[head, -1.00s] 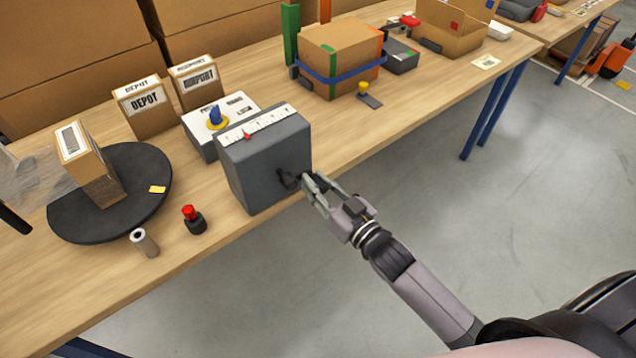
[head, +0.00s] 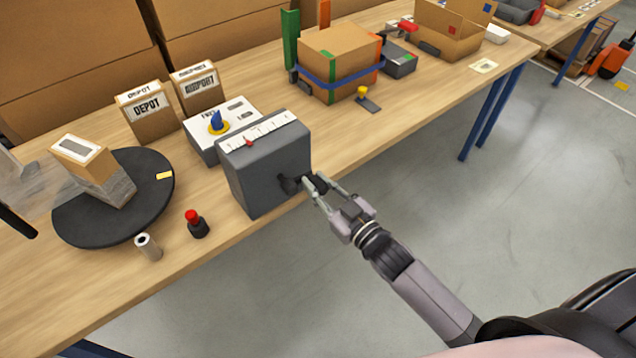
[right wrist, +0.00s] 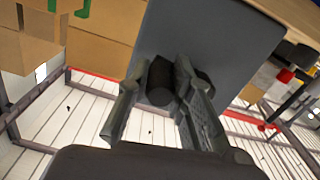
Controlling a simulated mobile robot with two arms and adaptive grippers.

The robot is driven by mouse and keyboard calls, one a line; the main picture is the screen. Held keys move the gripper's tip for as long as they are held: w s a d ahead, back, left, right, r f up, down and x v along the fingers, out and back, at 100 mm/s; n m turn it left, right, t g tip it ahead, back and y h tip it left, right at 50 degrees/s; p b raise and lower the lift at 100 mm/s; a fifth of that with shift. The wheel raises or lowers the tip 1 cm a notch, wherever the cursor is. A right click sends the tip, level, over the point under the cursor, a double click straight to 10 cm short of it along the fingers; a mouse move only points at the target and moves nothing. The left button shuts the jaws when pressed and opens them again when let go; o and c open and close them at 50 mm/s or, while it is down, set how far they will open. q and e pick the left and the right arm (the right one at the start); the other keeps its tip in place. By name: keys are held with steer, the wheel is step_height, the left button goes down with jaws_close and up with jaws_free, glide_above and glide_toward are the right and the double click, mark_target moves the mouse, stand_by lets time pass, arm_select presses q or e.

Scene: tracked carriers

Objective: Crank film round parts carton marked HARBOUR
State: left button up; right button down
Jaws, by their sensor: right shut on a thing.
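A parts carton (head: 85,155) stands on a round black turntable (head: 75,228) at the left. Its label is too small to read. Clear film (head: 120,187) covers its lower part and stretches to the left edge. A grey crank box (head: 268,175) with a scale and red pointer (head: 249,142) stands right of the turntable. My right gripper (head: 316,190) is shut on the dark crank handle (head: 319,182) on the box's side. In the right wrist view the handle (right wrist: 160,82) sits between the fingers (right wrist: 157,98). My left gripper is out of view.
Cartons marked DEPOT (head: 148,125) and AIRPORT (head: 200,98) stand behind, beside a white box with a blue knob (head: 216,122). A red button (head: 193,216) and a small roll (head: 147,246) stand near the front edge. A blue-strapped carton (head: 335,55) is farther right.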

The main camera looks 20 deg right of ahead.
steer(key=shift+r+n+p, duration=0.75)
steer(key=shift+r+n, duration=0.1)
steer(key=shift+n, duration=0.55)
steer(key=c, duration=1.7)
jaws_free()
